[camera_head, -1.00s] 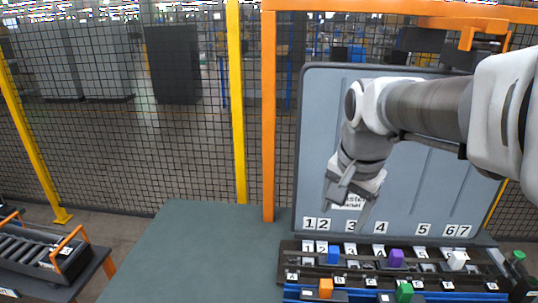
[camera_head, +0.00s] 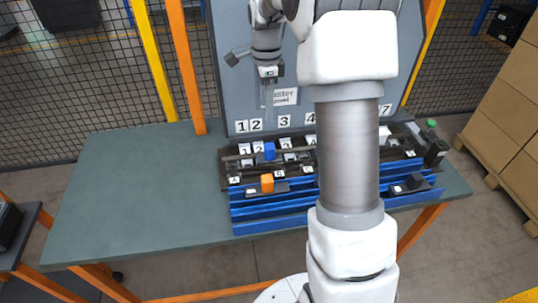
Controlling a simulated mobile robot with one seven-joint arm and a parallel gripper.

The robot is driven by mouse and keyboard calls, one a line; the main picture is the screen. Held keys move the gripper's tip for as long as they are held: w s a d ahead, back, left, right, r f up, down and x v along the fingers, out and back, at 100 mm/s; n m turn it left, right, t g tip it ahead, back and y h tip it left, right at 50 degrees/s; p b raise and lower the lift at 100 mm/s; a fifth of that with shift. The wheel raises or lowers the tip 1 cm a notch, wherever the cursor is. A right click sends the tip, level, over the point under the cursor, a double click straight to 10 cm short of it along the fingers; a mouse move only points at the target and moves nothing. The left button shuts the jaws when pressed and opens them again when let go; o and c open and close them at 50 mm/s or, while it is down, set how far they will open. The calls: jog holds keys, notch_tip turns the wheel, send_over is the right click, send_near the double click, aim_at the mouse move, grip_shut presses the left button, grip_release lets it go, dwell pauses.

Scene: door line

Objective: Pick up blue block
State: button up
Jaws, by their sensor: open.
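The blue block (camera_head: 269,151) sits upright in the back row of the dark rack, by the white "2" label. My gripper (camera_head: 268,98) is above and behind it in the picture, pointing down in front of the grey panel. It is open and looks empty, with a clear gap between it and the block. The fingers are small and faint against the panel, so their exact spread is hard to see.
An orange block (camera_head: 267,182) stands in front of the blue block. A white block (camera_head: 384,134) is to the right. My arm hides the rack's middle. The green table (camera_head: 140,190) is clear on the left. A numbered grey panel (camera_head: 232,70) rises behind the rack.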

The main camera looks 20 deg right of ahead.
send_near(270, 145)
jog(key=f, duration=0.5)
jog(key=shift+w+a+f+b, duration=0.2)
jog(key=shift+w+a+b, duration=0.1)
jog(key=shift+w, duration=0.05)
jog(key=f, duration=0.2)
jog(key=s+f, duration=0.1)
jog(key=f, duration=0.1)
jog(key=shift+d+f, duration=0.1)
jog(key=shift+d, duration=0.25)
jog(key=shift+w+f, duration=0.1)
jog(key=shift+f, duration=0.4)
grip_shut()
